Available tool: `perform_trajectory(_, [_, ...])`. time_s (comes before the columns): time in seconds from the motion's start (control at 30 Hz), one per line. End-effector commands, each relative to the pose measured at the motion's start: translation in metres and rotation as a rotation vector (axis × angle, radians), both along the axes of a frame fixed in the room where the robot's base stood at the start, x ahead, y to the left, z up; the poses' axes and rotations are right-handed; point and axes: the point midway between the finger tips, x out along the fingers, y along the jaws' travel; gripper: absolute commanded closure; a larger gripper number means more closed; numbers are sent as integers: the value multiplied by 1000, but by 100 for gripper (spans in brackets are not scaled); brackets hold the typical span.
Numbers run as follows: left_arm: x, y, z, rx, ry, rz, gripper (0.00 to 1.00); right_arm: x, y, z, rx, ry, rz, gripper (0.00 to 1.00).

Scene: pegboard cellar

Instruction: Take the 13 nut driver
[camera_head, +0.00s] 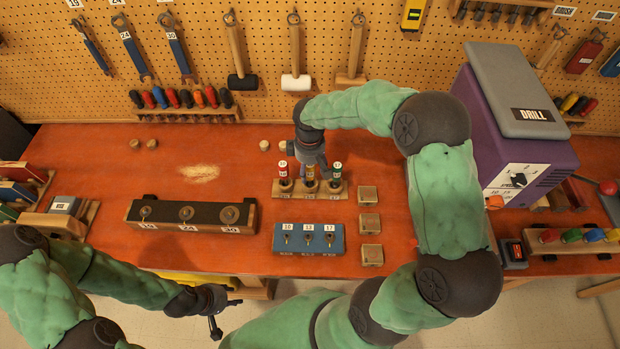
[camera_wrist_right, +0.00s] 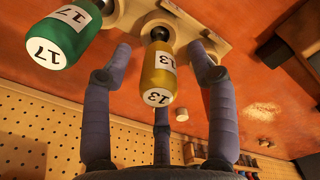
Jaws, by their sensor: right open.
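The 13 nut driver has a yellow handle with a white 13 label (camera_wrist_right: 158,76). It stands in the middle of a wooden rack (camera_head: 342,194), between a red-handled driver (camera_head: 283,170) and the green 17 driver (camera_head: 337,171). My right gripper (camera_head: 310,168) is over the yellow driver and hides part of it in the head view. In the right wrist view its fingers are spread around the yellow handle, with gaps on both sides. The green driver (camera_wrist_right: 68,35) is just outside the fingers. My left gripper (camera_head: 227,307) is open and empty, off the bench's front edge.
A blue block (camera_head: 308,247) labelled 10, 13 and 17 lies in front of the rack. Small wooden blocks (camera_head: 369,223) stand to its right. A dark holder (camera_head: 170,224) is to the left. A purple drill box (camera_head: 500,150) stands at the right. Bench left of the rack is mostly clear.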

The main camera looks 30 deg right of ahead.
Motion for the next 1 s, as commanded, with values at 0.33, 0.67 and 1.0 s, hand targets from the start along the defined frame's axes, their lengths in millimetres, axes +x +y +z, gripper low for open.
perform_trajectory(0.33, [0,0,-3,0,0,0,60,1,-2,-38,0,0,-1,42])
perform_trajectory(0.67, [0,0,-3,0,0,0,60,1,-2,-37,0,0,0,90])
perform_trajectory(1.0, [0,0,-3,0,0,0,60,1,-2,-37,0,0,0,100])
